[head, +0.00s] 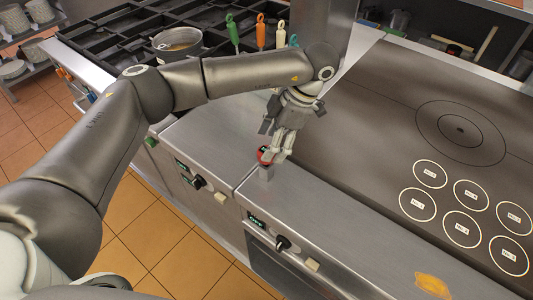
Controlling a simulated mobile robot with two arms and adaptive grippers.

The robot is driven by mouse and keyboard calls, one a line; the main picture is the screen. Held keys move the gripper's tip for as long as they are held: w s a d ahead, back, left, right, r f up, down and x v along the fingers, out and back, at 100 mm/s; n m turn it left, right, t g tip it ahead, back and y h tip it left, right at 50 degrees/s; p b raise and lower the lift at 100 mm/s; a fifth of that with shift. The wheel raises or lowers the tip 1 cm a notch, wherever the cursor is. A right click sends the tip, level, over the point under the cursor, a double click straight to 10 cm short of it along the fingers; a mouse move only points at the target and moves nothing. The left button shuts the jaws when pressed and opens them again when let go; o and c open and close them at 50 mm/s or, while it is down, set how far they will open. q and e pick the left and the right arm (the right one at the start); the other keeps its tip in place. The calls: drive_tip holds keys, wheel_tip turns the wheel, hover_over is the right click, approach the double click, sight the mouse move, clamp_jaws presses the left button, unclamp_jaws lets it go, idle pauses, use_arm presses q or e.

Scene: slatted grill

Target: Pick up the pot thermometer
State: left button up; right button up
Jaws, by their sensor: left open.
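A small red-rimmed round thing with a dark face (264,154), which looks like the pot thermometer, is at the steel front ledge by the seam between two units. A small grey block shows just below it. My left gripper (277,150) comes down from above with its fingers open, right at the red thing. The fingers partly hide it, and I cannot tell whether they touch it. My right gripper is out of view.
A dark flat cooktop (390,110) with several white-ringed labelled circles lies to the right. A slatted grill (110,45) with a metal pot (177,43) is at the back left, with green, orange and teal-handled tools beside it. Knobs (283,243) line the front. An orange patch (433,285) lies on the ledge.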

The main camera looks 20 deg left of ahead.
use_arm(q)
drive_tip(key=p+x, duration=0.1)
drive_tip(key=x, duration=0.2)
drive_tip(key=shift+f+p, duration=0.15)
drive_tip(key=shift+p, duration=0.2)
drive_tip(key=shift+a+f, duration=0.2)
drive_tip(key=shift+f, duration=0.25)
drive_tip(key=shift+c, duration=1.2)
drive_tip(key=c, duration=0.9)
wheel_tip(320, 180, up, 9)
drive_tip(key=b, duration=0.2)
drive_tip(key=shift+b, duration=0.3)
drive_tip(key=shift+r, duration=0.6)
